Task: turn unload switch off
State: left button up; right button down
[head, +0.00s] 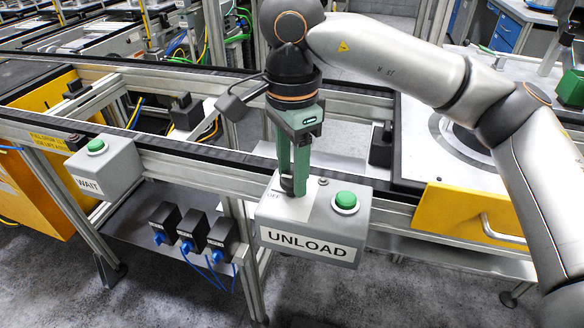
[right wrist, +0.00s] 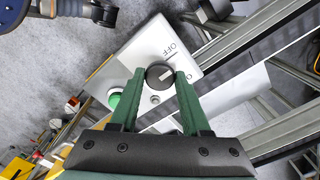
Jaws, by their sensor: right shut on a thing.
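The grey UNLOAD box (head: 283,217) is fixed at the front rail in the head view, with a green button (head: 345,201) on its right side. My right gripper (head: 294,190) points down at its top, beside the printed OFF. In the right wrist view the round dark switch knob (right wrist: 160,75) sits between the fingertips of my right gripper (right wrist: 158,82), which are shut on it. OFF is printed above the knob there, and part of another label shows to the right. The fingers hide the knob in the head view. I cannot tell which label its pale mark points to. My left gripper is not in view.
A similar WAIT box (head: 108,168) with a green button stands to the left. Several black connectors with blue cables (head: 193,232) sit below the rail. A yellow drawer front (head: 470,212) with a handle is on the right.

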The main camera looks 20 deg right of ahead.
aim_at(292, 178)
jog(key=shift+c, duration=1.8)
grip_release()
notch_tip(292, 178, up, 12)
jog(key=p, duration=0.3)
jog(key=shift+r, duration=0.25)
